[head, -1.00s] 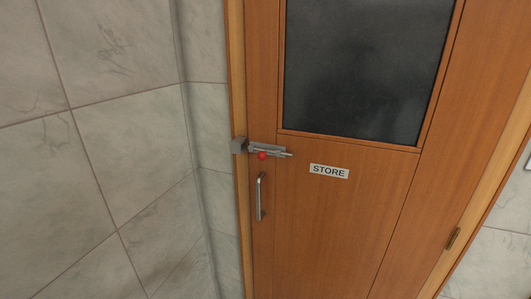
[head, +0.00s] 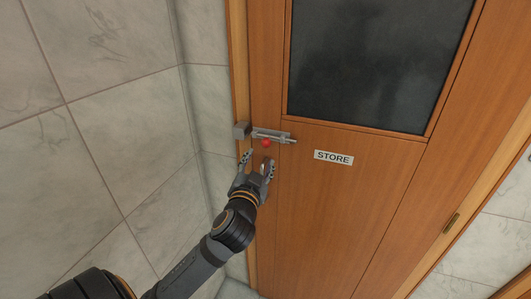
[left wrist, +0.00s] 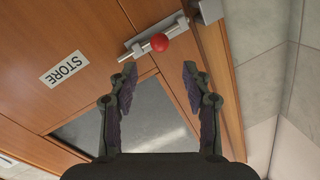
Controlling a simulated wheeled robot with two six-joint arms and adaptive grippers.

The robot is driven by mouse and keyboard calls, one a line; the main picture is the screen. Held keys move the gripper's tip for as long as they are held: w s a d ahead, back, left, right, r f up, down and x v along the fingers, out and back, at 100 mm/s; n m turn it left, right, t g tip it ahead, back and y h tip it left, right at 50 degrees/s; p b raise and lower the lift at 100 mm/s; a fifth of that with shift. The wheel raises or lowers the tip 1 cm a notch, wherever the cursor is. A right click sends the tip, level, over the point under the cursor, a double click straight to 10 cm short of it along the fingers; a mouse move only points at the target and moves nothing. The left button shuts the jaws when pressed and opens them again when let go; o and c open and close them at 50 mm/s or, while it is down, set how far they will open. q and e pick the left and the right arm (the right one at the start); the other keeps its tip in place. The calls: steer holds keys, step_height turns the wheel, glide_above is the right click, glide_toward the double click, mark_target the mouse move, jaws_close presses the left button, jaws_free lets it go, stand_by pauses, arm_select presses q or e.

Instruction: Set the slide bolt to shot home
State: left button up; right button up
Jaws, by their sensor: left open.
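The slide bolt (head: 273,135) is a grey metal bar in a housing on the wooden door, with a red ball knob (head: 266,143). A grey keeper block (head: 241,130) sits on the frame to its left. The bolt's rod sticks out of the housing on the right; whether its left end enters the keeper is unclear. My left gripper (head: 257,160) is open and empty, just below the knob in the head view. In the left wrist view, the red knob (left wrist: 159,42) lies beyond the two spread fingers (left wrist: 160,82), apart from them. My right gripper is out of view.
The door (head: 340,210) carries a STORE sign (head: 333,157) and a dark window (head: 375,65). A hinge (head: 451,222) shows at its right edge. A tiled wall (head: 110,130) stands close on the left. The door handle is hidden behind my arm.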

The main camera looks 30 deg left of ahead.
mark_target(265, 145)
arm_select(q)
steer(key=b+x, duration=0.1)
steer(key=x, duration=0.3)
steer(key=b+x, duration=0.2)
steer(key=x, duration=0.3)
steer(key=shift+w+a+f, duration=0.1)
steer(key=shift+w+f, duration=0.05)
steer(key=shift+f, duration=0.05)
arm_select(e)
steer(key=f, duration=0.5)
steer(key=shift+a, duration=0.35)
arm_select(q)
jaws_close()
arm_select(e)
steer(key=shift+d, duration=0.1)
